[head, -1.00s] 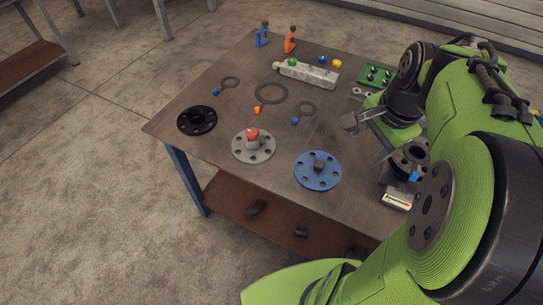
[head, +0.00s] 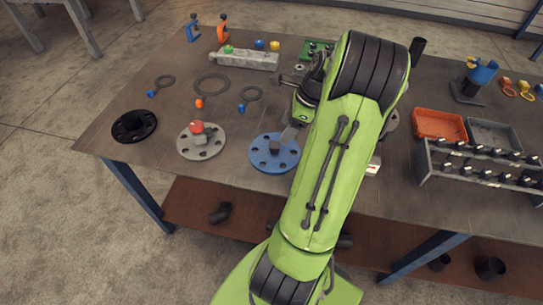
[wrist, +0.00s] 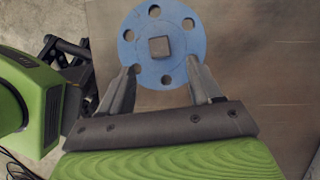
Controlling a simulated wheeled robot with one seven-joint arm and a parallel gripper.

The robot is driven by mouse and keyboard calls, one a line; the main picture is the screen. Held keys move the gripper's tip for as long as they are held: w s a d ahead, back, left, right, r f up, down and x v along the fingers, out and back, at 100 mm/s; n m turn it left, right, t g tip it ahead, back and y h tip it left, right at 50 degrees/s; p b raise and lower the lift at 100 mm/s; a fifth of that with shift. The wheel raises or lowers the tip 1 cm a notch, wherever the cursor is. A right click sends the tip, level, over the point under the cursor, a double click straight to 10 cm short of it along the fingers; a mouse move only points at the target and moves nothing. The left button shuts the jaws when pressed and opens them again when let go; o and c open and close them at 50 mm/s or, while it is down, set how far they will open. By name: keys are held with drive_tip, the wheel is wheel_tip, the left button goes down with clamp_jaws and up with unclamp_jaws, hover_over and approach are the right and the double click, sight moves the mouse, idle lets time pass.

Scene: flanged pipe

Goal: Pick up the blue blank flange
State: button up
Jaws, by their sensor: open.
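The blue blank flange (head: 265,155) lies flat on the metal table near its front edge. It is a round blue disc with several bolt holes and a square dark block at its centre. In the wrist view the blue blank flange (wrist: 184,45) is ahead of my gripper (wrist: 163,75). The gripper is open, with its two fingers apart and their tips overlapping the flange's near part in the picture. The square block stands beyond the tips, between their lines. I cannot tell the height of the tips above the flange. In the head view my arm hides most of the gripper.
A grey flange (head: 214,146) with a red-topped block and a black flange (head: 134,126) lie to the left. Gasket rings (head: 212,84) and a grey bar (head: 244,59) lie behind. An orange bin (head: 437,125) and a rack of dark fittings (head: 478,166) stand to the right.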

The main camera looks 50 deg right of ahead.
sight(276, 145)
drive_tip(key=b+x, duration=0.3)
drive_tip(key=x, duration=0.5)
drive_tip(key=shift+f, duration=0.1)
drive_tip(key=shift+s, duration=0.1)
drive_tip(key=shift+c, duration=0.5)
clamp_jaws()
